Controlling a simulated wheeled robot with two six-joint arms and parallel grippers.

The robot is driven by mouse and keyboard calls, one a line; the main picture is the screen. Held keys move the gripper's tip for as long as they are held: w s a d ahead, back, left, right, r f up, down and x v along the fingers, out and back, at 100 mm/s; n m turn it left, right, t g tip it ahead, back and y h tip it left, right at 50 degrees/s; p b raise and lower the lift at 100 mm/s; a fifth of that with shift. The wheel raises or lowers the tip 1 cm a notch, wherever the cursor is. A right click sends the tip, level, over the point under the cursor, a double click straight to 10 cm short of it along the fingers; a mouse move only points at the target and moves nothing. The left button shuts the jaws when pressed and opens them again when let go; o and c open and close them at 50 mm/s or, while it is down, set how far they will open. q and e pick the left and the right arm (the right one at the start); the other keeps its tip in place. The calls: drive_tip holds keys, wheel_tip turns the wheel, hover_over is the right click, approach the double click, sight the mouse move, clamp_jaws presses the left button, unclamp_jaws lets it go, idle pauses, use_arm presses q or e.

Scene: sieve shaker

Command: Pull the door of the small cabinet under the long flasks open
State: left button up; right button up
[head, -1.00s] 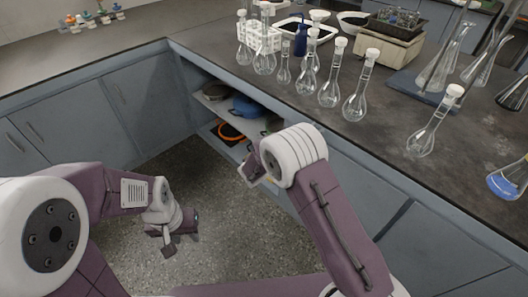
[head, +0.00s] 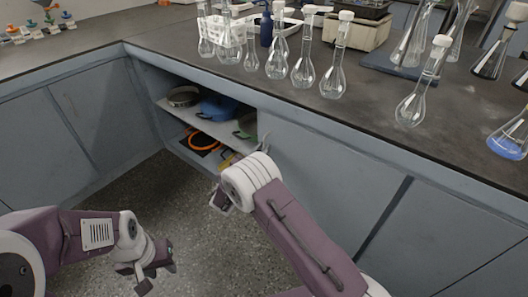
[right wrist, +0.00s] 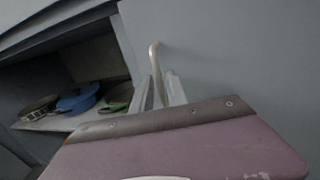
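The grey cabinet door (head: 325,168) is closed, below the counter that carries the long flasks (head: 337,70). It also fills the upper right of the right wrist view (right wrist: 235,50). A pale curved handle (right wrist: 154,58) stands on the door near its left edge. My right gripper (right wrist: 160,92) is at this handle, its two fingers apart with the handle's lower part between them. I cannot tell whether they touch it. In the head view the right wrist mostly hides the fingers. My left gripper (head: 155,272) is low over the floor, empty, its fingers apart.
An open shelf compartment left of the door holds a blue pan (head: 218,107), a grey round pan (head: 183,96) and an orange ring (head: 204,143). More grey cabinets (head: 75,120) line the left wall. The speckled floor (head: 120,195) between is clear. Glassware crowds the counter above.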

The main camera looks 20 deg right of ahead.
drive_tip(key=shift+w+d, duration=0.45)
drive_tip(key=shift+w, duration=0.05)
clamp_jaws()
idle(1.1)
